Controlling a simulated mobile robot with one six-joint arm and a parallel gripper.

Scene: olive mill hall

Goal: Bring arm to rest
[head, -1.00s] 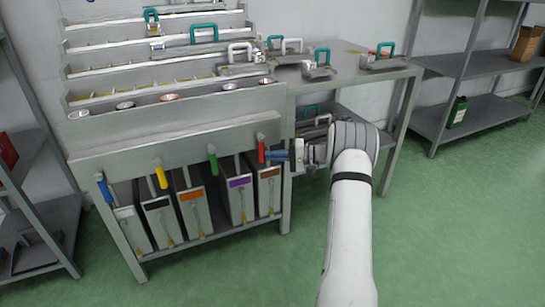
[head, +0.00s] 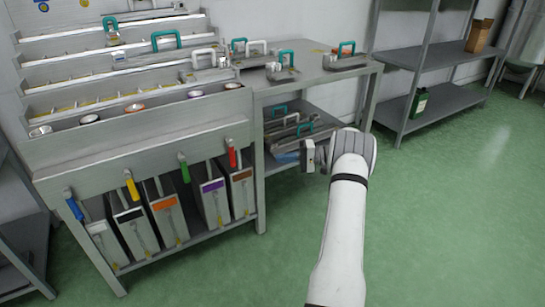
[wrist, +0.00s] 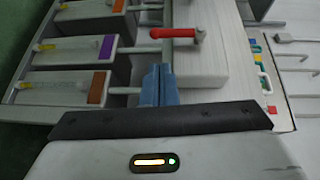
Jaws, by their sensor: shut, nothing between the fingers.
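My gripper (wrist: 158,85) shows in the wrist view with its two blue fingers together and nothing between them. A red-handled lever (wrist: 172,33) is just beyond the fingertips there, apart from them as far as I can tell. In the head view my white arm reaches forward at the right of the metal bench. The red handle (head: 232,153) is on the bench front, left of the wrist. The fingers are hard to make out in the head view.
The bench (head: 140,135) has several coloured levers above metal boxes. A side table (head: 310,77) carries tools with teal and white handles, with more on its lower shelf. A shelf rack (head: 450,112) stands at the back right. Green floor on the right is clear.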

